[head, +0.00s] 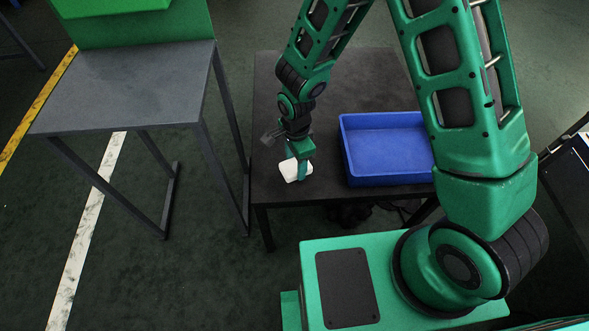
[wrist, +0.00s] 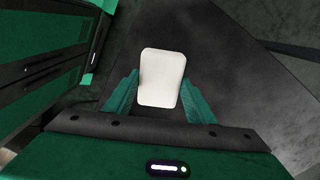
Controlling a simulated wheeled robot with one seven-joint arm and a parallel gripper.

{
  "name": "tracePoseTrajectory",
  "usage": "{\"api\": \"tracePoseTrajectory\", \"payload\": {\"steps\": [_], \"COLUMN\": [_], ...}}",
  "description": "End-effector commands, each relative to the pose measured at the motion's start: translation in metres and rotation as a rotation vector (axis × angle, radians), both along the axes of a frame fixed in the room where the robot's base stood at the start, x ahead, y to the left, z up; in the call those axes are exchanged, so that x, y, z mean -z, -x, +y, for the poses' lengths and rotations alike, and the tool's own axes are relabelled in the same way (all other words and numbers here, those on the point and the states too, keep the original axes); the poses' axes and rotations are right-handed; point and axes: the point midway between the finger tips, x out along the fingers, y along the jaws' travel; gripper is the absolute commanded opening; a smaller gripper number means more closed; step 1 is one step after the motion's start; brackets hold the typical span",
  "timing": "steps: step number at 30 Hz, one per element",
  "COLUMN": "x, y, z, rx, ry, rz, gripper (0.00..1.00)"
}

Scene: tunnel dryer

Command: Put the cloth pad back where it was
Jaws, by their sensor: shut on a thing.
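The cloth pad (head: 290,172) is a small white block with rounded corners. My gripper (head: 301,166) points down over the dark table (head: 285,85) and is shut on the pad, near the table's front left part. In the wrist view the pad (wrist: 162,78) lies between the two green fingers of my gripper (wrist: 160,97). I cannot tell whether the pad touches the table top or is held just above it.
A blue tray (head: 390,178), which looks empty, stands on the table to the right of my gripper. A grey table (head: 125,88) with a green panel (head: 150,30) stands to the left, with a narrow gap between the tables. The dark table top behind my gripper is partly clear.

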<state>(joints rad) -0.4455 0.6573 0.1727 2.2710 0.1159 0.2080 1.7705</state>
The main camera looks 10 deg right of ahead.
Motion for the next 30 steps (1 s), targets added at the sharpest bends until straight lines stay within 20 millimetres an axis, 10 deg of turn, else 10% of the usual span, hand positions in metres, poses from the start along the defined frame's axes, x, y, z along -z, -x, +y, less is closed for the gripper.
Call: {"api": "tracePoseTrajectory", "payload": {"steps": [18,21,30], "x": [0.041,0.041,0.04], "y": [0.0,0.0,0.0], "z": [0.0,0.0,0.0], "rx": [-0.001,-0.001,-0.001], "ry": [-0.001,-0.001,-0.001], "rz": [0.0,0.0,0.0], "gripper": [0.32,0.69,0.69]}}
